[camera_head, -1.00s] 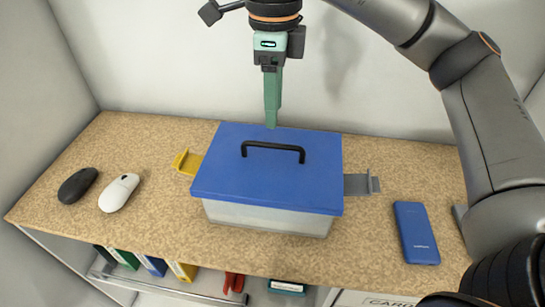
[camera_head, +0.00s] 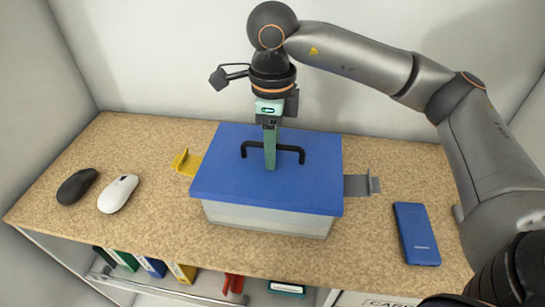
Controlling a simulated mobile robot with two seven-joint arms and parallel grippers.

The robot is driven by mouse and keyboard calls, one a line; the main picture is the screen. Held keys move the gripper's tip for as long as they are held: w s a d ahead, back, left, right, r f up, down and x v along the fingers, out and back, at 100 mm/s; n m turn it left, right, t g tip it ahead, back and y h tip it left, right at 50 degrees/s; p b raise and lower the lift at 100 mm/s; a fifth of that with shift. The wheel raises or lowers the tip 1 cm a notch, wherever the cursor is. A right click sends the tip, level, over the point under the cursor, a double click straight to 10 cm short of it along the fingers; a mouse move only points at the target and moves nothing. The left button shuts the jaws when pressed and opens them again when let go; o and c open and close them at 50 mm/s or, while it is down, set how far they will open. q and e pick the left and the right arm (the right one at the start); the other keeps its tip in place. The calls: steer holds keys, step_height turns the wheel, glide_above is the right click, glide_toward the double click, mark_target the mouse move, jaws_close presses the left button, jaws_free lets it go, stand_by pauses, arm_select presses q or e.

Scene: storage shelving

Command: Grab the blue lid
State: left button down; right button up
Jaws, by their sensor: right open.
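The blue lid (camera_head: 235,178) lies flat on a whitish box (camera_head: 265,220) at the middle of the shelf top. A black handle (camera_head: 291,149) arches over the lid. My right gripper (camera_head: 270,165) points straight down at the middle of the handle, and its green fingers cover that part of it. The fingers are seen edge-on and the jaws are open. Whether they straddle the handle bar or stand in front of it is hard to tell. My left gripper is out of view.
A black mouse (camera_head: 77,186) and a white mouse (camera_head: 118,194) lie at the left. A yellow holder (camera_head: 187,162) and a grey holder (camera_head: 360,185) flank the box. A blue phone-like slab (camera_head: 416,233) lies at the right. Binders (camera_head: 152,266) stand on the shelf below. A wall rises behind.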

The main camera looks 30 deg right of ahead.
steer(key=shift+c, duration=0.4)
jaws_close()
